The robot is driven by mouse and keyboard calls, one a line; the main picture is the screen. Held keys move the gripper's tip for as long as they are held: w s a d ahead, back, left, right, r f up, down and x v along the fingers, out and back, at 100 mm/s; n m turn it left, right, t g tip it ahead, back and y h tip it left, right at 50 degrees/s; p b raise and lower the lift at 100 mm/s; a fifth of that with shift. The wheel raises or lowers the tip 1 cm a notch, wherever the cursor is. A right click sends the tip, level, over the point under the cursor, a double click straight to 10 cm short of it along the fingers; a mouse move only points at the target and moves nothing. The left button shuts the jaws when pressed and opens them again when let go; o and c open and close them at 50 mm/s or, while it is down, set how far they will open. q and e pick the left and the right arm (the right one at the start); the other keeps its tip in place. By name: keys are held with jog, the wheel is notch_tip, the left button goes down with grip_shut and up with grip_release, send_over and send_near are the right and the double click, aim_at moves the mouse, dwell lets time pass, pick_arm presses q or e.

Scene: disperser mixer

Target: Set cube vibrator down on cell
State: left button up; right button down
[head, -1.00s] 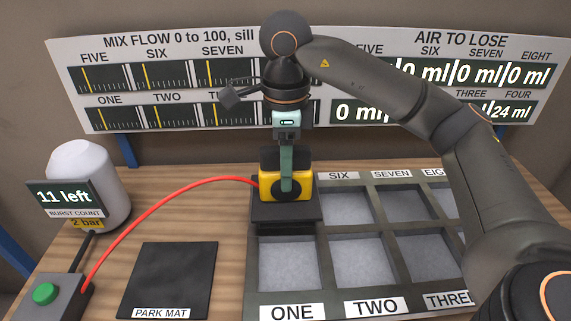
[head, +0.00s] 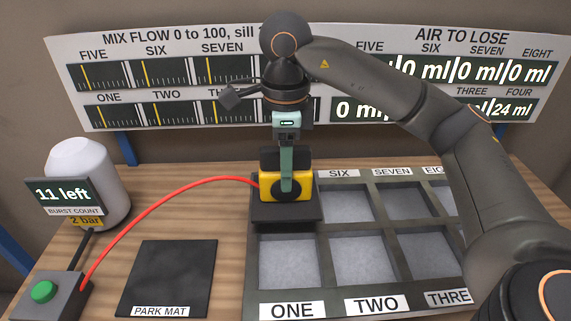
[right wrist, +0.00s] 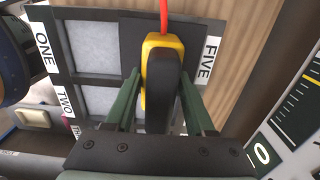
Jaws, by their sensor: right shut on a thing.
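The cube vibrator (head: 270,181) is a yellow block with black parts on a flat black plate (head: 264,212). It is upright over cell FIVE at the back left of the cell tray (head: 271,303), and its plate hides that cell. I cannot tell whether the plate rests on the rim or hangs just above it. My right gripper (head: 287,187) points down and is shut on the vibrator. In the right wrist view its fingers (right wrist: 161,105) are on both sides of the vibrator (right wrist: 151,47), beside the FIVE label. My left gripper is out of view.
A red hose (head: 148,206) arches from the vibrator to a box with a green button (head: 43,291). A white tank (head: 91,180) reads "11 left" and "2 bar". The black park mat (head: 168,277) is empty. Cells ONE (head: 289,262) and TWO (head: 364,259) are uncovered. A display board (head: 180,50) stands behind.

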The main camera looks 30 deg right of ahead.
jog(key=shift+f+b, duration=0.55)
jog(key=shift+f, duration=0.15)
jog(key=shift+c, duration=1.9)
grip_release()
jog(key=shift+o, duration=1.1)
jog(key=shift+f, duration=0.15)
